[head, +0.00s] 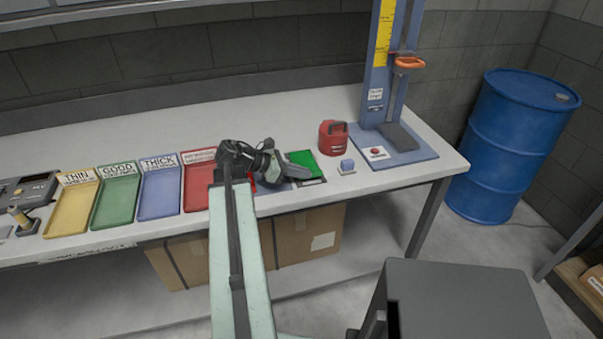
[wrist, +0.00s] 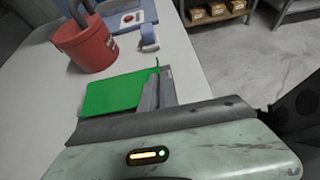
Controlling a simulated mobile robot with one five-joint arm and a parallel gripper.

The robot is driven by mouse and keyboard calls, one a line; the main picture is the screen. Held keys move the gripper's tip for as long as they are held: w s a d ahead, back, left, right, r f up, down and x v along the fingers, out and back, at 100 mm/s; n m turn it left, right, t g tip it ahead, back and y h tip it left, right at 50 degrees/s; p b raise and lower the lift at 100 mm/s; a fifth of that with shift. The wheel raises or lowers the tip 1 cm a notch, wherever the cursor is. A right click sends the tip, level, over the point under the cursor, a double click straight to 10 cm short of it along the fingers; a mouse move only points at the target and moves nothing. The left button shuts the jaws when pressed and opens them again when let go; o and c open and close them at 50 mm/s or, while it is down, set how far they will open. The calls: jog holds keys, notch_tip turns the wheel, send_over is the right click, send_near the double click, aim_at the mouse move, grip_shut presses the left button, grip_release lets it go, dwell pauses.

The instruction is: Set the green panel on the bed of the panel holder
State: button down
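The green panel (head: 301,158) is over the right half of the bench and also shows in the wrist view (wrist: 110,93). My gripper (head: 296,172) is at its near side. In the wrist view, the grey fingers (wrist: 157,88) lie close together along the panel's right edge, with a sliver of green at their tips. They look shut on that edge. Whether the panel's underside touches anything is hidden. A blue stand (head: 425,153) with a tall column, yellow scale, orange handle and dark sloping pad is at the right end; I cannot tell if it is the panel holder.
A red container (head: 333,138), also in the wrist view (wrist: 83,43), and a small blue block (head: 347,164) stand between panel and stand. Labelled trays (head: 115,195) line the left. A blue drum (head: 512,145) stands beyond the bench; a dark grey box (head: 460,300) is in front.

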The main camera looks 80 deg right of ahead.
jog(key=shift+f+b, duration=0.65)
jog(key=shift+b, duration=0.05)
jog(key=c, duration=1.6)
grip_release()
jog(key=shift+o, duration=0.2)
jog(key=shift+a, duration=0.1)
jog(key=shift+r, duration=0.1)
jog(key=p+v, duration=0.3)
jog(key=v, duration=0.4)
jog(key=shift+r+p, duration=0.1)
jog(key=shift+p, duration=0.25)
jog(key=shift+w+r, duration=0.1)
jog(key=shift+w, duration=0.3)
